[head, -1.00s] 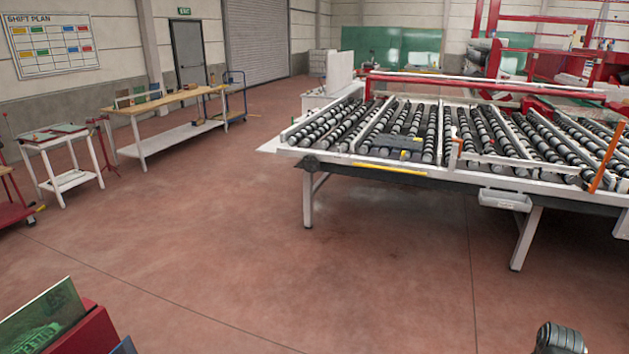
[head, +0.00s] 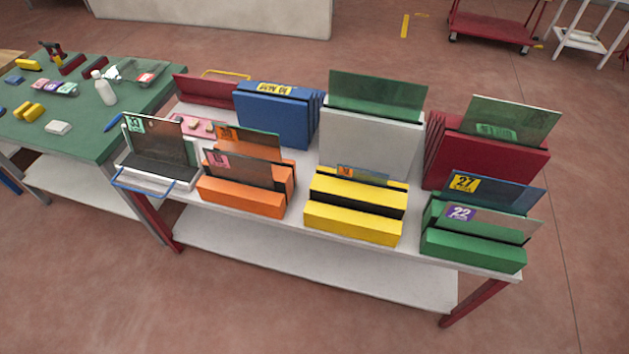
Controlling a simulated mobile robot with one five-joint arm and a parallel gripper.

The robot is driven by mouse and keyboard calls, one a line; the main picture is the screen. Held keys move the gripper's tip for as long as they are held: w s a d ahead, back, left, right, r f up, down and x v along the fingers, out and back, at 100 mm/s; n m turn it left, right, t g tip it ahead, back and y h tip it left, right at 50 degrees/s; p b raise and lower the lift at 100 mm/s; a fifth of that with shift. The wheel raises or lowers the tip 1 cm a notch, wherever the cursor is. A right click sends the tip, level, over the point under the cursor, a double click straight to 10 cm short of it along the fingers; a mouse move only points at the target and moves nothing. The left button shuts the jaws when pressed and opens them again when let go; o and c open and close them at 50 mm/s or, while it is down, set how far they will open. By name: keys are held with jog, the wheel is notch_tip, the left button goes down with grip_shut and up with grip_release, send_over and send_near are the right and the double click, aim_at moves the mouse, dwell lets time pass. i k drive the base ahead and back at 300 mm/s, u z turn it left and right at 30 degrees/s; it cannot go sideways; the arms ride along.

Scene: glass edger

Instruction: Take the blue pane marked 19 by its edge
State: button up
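A small blue-tinted pane (head: 378,178) stands low in the yellow rack (head: 352,222), at the front middle of a white table. Its orange label is too small to read surely, so I cannot tell whether it says 19. A larger blue pane marked 27 (head: 510,194) stands in the green rack (head: 472,246) to the right. A clear pane marked 22 (head: 500,224) stands in front of it in the same rack. My gripper is not in view.
The orange rack (head: 240,197) holds labelled panes; a white rack (head: 155,172) holds another. Behind are the blue rack (head: 272,118), grey rack (head: 370,145) and red rack (head: 490,165). A green-topped table (head: 85,125) adjoins at left. Floor in front is clear.

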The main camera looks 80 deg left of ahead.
aim_at(347, 172)
jog(key=u, duration=3.9)
jog(key=i, duration=0.75)
jog(key=u, duration=0.1)
